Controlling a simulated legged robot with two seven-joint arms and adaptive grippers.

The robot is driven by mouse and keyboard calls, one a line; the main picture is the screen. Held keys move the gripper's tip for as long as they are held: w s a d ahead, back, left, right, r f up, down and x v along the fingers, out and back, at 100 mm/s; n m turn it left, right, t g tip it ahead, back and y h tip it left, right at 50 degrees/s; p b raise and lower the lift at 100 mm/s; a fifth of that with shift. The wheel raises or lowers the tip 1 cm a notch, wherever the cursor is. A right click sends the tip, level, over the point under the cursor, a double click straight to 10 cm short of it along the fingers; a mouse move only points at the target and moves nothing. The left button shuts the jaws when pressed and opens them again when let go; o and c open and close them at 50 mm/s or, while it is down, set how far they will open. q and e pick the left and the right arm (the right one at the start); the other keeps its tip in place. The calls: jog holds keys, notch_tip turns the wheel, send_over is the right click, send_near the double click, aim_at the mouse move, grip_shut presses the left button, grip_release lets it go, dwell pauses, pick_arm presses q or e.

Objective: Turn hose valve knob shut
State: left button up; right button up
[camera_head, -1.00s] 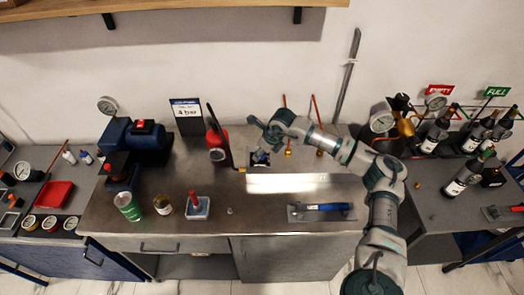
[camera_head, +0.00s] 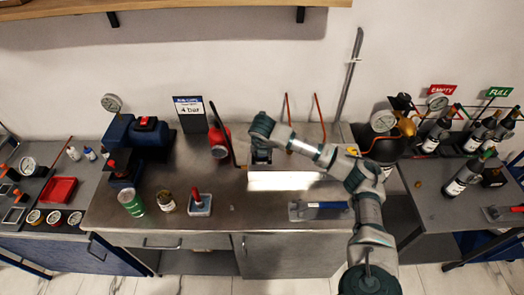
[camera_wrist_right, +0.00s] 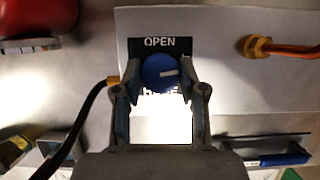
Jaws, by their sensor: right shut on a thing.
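The blue valve knob (camera_wrist_right: 164,71) is seen from above in the right wrist view, on a dark plate with the word OPEN (camera_wrist_right: 159,42) above it. Lettering below the knob is mostly hidden. The fingers of my right gripper (camera_wrist_right: 163,66) stand on both sides of the knob and are shut on it. In the head view my right gripper (camera_head: 261,154) points down at the bench behind the bright strip and hides the knob. My left gripper is in neither view.
A red extinguisher-like bottle (camera_head: 219,142) with a black hose stands just left of the gripper. A "4 bar" sign (camera_head: 189,112) stands behind it. A blue-handled tool (camera_head: 322,207) lies at the front right. The bench front centre is fairly clear.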

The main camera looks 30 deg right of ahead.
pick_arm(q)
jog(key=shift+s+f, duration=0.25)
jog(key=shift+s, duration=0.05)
pick_arm(e)
jog(key=shift+w+r+m+h, duration=0.2)
jog(key=shift+m+h, duration=0.2)
jog(key=shift+m, duration=0.7)
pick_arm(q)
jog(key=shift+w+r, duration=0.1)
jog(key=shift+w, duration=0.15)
pick_arm(e)
jog(key=o, duration=1)
jog(key=shift+o, duration=0.7)
jog(key=shift+f, duration=0.15)
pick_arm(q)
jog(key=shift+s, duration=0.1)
pick_arm(e)
jog(key=v, duration=1.1)
jog(key=shift+r, duration=0.45)
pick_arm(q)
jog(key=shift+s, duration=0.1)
pick_arm(e)
jog(key=shift+f, duration=0.1)
